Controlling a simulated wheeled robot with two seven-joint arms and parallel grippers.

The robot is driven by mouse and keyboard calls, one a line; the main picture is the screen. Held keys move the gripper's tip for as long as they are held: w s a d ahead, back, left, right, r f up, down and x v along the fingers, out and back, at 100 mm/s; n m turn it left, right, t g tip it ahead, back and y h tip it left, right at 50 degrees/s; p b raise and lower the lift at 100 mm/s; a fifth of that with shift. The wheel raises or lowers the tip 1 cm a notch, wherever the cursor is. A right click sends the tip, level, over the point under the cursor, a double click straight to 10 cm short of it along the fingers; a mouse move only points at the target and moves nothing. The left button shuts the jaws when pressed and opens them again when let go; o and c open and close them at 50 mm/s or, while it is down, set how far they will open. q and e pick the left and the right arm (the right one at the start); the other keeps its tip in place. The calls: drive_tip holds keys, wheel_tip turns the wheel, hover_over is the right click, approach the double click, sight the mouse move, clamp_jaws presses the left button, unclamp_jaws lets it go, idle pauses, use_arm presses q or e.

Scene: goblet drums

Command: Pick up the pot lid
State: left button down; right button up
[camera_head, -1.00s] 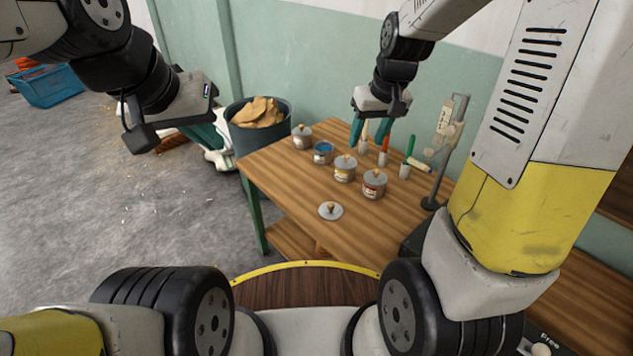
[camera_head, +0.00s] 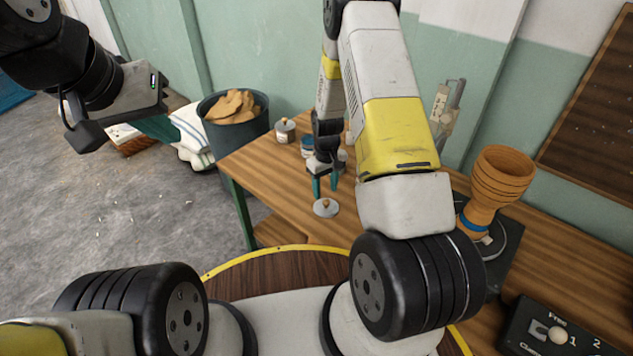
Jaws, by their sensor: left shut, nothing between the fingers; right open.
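The pot lid (camera_head: 326,208) is a small grey disc with a light wooden knob. It lies flat on the wooden table (camera_head: 275,172) near its front edge. My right gripper (camera_head: 325,190) has green fingers pointing down, apart and empty, just above and behind the lid; I cannot tell the exact gap. My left gripper (camera_head: 160,128) hangs at the left, over the floor and away from the table.
A lidded pot (camera_head: 285,132) and a blue-topped pot (camera_head: 307,147) stand behind. My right arm hides other pots. A goblet drum (camera_head: 492,185) stands on the right, near a control box (camera_head: 560,330). A dark bin (camera_head: 237,128) stands beyond the table's left end.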

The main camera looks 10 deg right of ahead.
sight(326, 201)
wheel_tip(326, 201, down, 5)
drive_tip(key=shift+d+r, duration=0.1)
drive_tip(key=shift+d, duration=0.05)
clamp_jaws()
